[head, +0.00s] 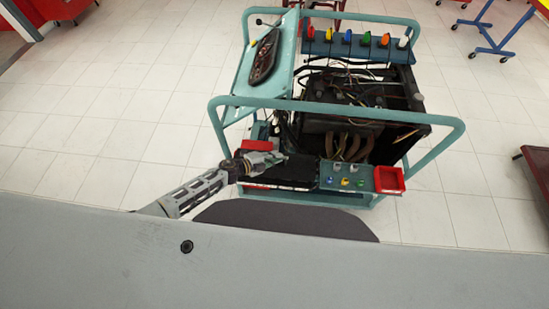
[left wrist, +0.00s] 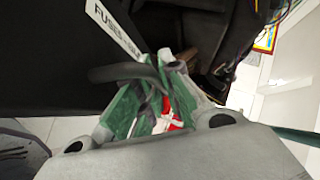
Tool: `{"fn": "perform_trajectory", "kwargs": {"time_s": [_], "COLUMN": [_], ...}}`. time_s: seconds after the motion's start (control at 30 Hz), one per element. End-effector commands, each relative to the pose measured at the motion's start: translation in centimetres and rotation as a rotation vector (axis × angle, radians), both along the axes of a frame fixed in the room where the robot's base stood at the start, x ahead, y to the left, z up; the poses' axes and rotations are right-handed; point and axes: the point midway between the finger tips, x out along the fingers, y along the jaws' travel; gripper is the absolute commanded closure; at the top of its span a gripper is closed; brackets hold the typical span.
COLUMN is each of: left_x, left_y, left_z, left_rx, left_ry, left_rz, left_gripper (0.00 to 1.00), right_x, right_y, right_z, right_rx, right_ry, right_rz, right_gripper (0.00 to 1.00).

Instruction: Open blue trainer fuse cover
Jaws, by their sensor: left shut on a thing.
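The blue trainer (head: 330,104) is a teal tube frame around a black engine. Its black fuse cover (head: 284,172) is a flat dark panel low at the front left; in the left wrist view the cover (left wrist: 50,60) is a large dark surface with a white label (left wrist: 115,28) reading "FUSES-BLU…". My left gripper (head: 276,157) is at the cover's upper edge. In the left wrist view its green-padded fingers (left wrist: 158,75) meet at a dark curved handle-like piece and are shut on it. The exact contact is partly hidden by the fingers. My right gripper is not in view.
A small panel with colored knobs (head: 347,178) and a red tray (head: 390,180) sit right of the cover. A tilted instrument panel (head: 264,55) stands above it. A teal rail (head: 335,106) crosses above the gripper. Tiled floor (head: 100,120) is free to the left.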

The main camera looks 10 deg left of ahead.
Motion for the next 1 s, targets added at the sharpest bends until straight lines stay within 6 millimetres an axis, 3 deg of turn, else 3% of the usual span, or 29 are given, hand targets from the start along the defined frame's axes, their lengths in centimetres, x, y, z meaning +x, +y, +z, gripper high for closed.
{"fn": "perform_trajectory", "kwargs": {"time_s": [0.5, 1.0], "left_x": [1.9, 2.3], "left_y": [0.1, 0.1], "left_z": [0.7, 0.7], "left_rx": [-0.001, -0.001], "left_ry": [-0.003, -0.003], "left_rz": [0.004, 0.003], "left_gripper": [1.0, 1.0], "right_x": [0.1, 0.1], "right_y": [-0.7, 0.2], "right_z": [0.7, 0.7], "right_rx": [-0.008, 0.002], "right_ry": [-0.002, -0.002], "right_rz": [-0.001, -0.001], "right_gripper": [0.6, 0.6]}}
